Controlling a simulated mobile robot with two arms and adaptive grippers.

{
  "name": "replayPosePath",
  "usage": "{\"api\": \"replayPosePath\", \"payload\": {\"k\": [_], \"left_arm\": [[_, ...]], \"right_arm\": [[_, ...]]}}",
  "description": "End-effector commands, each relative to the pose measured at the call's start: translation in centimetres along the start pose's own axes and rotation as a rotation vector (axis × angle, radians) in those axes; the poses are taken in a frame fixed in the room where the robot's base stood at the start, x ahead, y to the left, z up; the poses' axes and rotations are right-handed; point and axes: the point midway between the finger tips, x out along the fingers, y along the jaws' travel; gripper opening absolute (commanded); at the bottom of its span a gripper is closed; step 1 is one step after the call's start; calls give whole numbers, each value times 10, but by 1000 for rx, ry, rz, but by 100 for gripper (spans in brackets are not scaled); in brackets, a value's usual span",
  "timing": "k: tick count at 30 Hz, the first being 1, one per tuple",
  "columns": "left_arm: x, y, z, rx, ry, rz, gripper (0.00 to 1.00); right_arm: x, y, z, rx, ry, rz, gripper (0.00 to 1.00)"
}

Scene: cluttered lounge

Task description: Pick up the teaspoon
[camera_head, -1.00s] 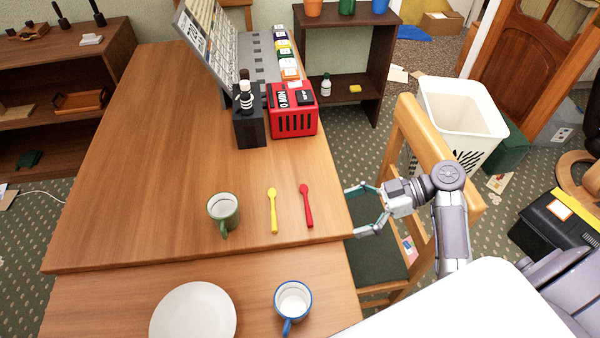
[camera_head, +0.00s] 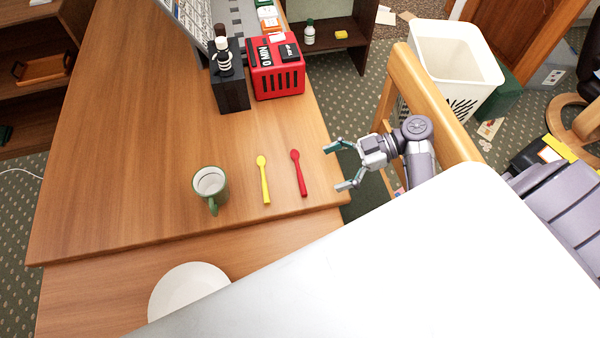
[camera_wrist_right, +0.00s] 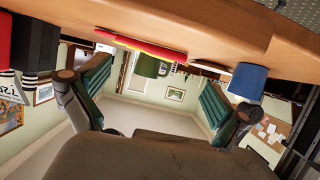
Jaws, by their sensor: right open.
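A red teaspoon (camera_head: 298,174) and a yellow teaspoon (camera_head: 264,181) lie apart on the wooden table (camera_head: 150,130), with the red one nearer the right edge. My right gripper (camera_head: 337,167) is open and empty at the table's right edge, right of the red spoon, its fingers pointing at it. In the right wrist view the picture is upside down. There, my open gripper (camera_wrist_right: 155,92) faces the spoons, which show edge-on as a red strip (camera_wrist_right: 125,40) with some yellow along it. My left gripper is not in view.
A green mug (camera_head: 209,185) stands left of the spoons. A red box (camera_head: 277,68) and black holder (camera_head: 230,85) stand behind them. A blue mug (camera_wrist_right: 248,82) shows in the wrist view. A wooden chair (camera_head: 430,95) stands beside my right arm. A plate (camera_head: 185,288) is partly covered.

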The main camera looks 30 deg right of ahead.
Motion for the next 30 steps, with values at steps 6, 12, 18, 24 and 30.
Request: {"api": "replayPosePath", "payload": {"k": [6, 12, 18, 24, 30], "left_arm": [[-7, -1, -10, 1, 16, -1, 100], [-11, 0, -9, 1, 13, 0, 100], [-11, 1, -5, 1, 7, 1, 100], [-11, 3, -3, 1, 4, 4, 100], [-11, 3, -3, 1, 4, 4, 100]], "right_arm": [[29, -1, -2, 2, 4, -2, 100], [57, -1, -1, 2, 1, -1, 100], [63, -1, 0, 1, -1, -1, 100], [63, -1, 0, 1, -2, -1, 87], [63, -1, 0, 1, -2, -1, 53]]}}
